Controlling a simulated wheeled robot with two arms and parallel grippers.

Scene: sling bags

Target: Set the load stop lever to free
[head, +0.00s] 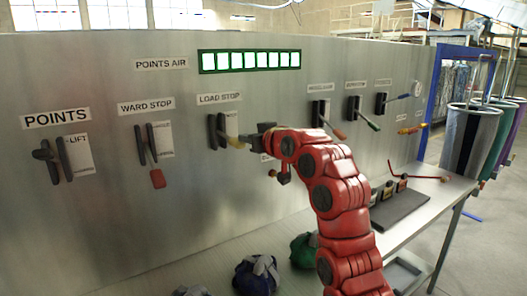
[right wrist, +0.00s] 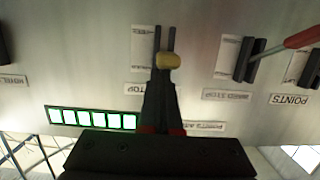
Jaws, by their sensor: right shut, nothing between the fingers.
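The load stop lever has a yellow knob (head: 236,143) and dark slot bars (head: 216,130) under the LOAD STOP label (head: 219,98) on the grey panel. In the right wrist view, which is upside down, the yellow knob (right wrist: 168,61) sits just beyond my fingertips, in front of the two dark bars (right wrist: 164,40). My right gripper (head: 250,138) is shut and empty, just right of the knob in the head view; its closed fingers also show in the right wrist view (right wrist: 161,76). I cannot tell whether they touch the knob. My left gripper is out of view.
The ward stop lever (head: 157,178) with a red handle and the points lever (head: 48,160) are to the left. More levers (head: 355,108) are to the right on the panel. A bench (head: 400,250) below holds dark bags (head: 256,278) and a dark tray (head: 400,213).

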